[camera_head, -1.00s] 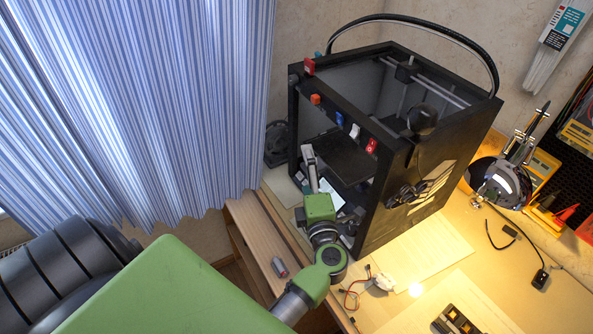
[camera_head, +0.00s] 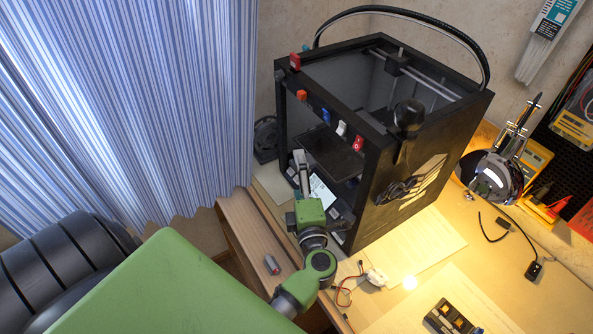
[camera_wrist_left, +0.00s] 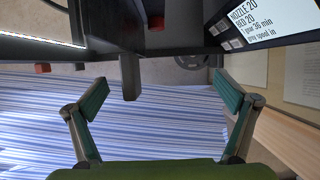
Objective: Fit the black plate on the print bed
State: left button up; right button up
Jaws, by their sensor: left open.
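A flat black slab (camera_head: 335,152) shows inside the black printer (camera_head: 385,190). I cannot tell the black plate from the print bed there. My left gripper (camera_head: 300,160) is at the printer's open front, beside the slab's near left side. In the left wrist view my left gripper (camera_wrist_left: 163,95) is open, its two green-padded fingers wide apart. A dark grey tab (camera_wrist_left: 130,77) hangs between them, nearer the left finger and apart from both. The tab joins a dark part (camera_wrist_left: 112,25) above. My right gripper is not in view.
The printer's screen (camera_wrist_left: 257,22) is close to the right finger in the wrist view. Coloured blocks (camera_head: 327,115) line the printer's top front edge. A small grey cylinder (camera_head: 271,264) lies on the wooden ledge. A striped curtain (camera_head: 130,100) hangs at left.

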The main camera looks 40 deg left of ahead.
pick_arm(q)
jog(key=shift+d+f, duration=0.15)
jog(key=shift+d, duration=0.05)
jog(key=s+a+p, duration=0.1)
jog(key=s+a, duration=0.2)
jog(key=s, duration=0.2)
jog(key=shift+s+p, duration=0.3)
jog(key=shift+p, duration=0.1)
dwell(0.3)
jog(key=shift+c, duration=0.3)
grip_shut()
dwell(0.7)
jog(key=shift+r, duration=0.3)
